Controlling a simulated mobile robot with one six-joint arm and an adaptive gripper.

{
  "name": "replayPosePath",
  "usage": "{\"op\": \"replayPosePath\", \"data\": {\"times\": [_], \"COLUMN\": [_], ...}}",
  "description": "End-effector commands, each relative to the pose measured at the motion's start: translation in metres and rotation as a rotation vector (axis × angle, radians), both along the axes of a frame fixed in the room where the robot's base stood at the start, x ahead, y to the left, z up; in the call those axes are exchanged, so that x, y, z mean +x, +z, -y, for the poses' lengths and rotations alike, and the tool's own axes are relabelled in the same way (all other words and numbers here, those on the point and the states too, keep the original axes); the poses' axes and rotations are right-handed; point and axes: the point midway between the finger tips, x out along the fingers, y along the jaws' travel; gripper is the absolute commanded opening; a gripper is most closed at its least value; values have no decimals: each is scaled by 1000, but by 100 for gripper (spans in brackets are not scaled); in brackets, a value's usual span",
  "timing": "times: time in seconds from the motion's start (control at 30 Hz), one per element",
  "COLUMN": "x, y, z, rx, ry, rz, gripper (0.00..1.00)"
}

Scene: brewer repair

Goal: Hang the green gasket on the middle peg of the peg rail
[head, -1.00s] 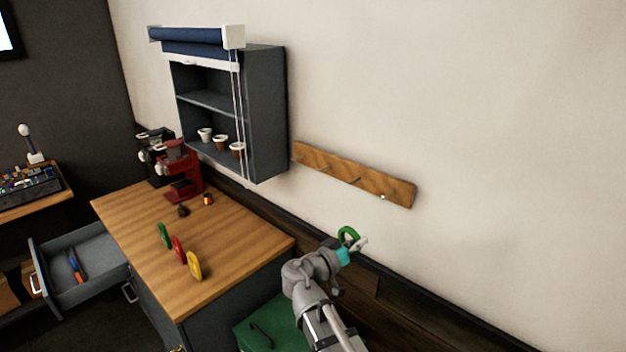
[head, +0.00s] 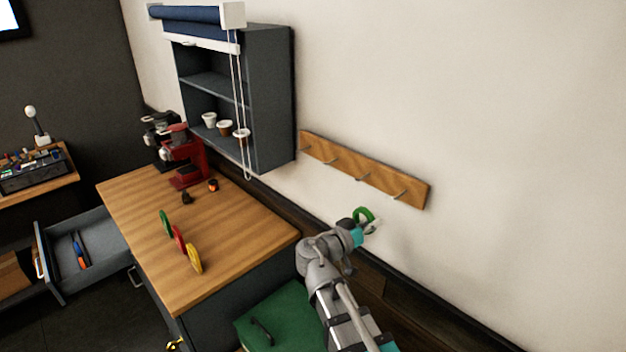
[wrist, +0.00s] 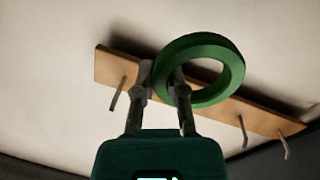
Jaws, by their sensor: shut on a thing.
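The green gasket (head: 357,213) is a thick ring, held up in front of the wall below the peg rail in the head view. My gripper (wrist: 162,88) is shut on the left side of the gasket (wrist: 235,70) in the wrist view. The wooden peg rail (head: 380,178) is fixed to the wall and has several thin pegs. In the wrist view the rail (wrist: 210,108) lies behind the gasket and fingers, which hide part of it. The gasket appears off the pegs; its exact distance is unclear.
A grey wall cabinet (head: 270,95) with cups is left of the rail. A green box (head: 285,315) is below my arm. The wall right of the rail is bare.

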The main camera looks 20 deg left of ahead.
Motion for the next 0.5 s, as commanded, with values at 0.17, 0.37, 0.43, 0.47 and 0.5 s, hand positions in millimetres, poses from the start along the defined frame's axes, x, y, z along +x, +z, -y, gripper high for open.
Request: {"op": "replayPosePath", "data": {"times": [0.17, 0.37, 0.43, 0.47, 0.5], "x": [0, 4, 5, 6, 7], "y": [1, 12, 20, 23, 28], "z": [-1, -18, -31, -37, -47], "rx": [2, 36, 61, 74, 94], "ry": [0, 13, 22, 27, 34], "rz": [1, 20, 33, 39, 51], "gripper": [0, 0, 0, 0, 0]}}
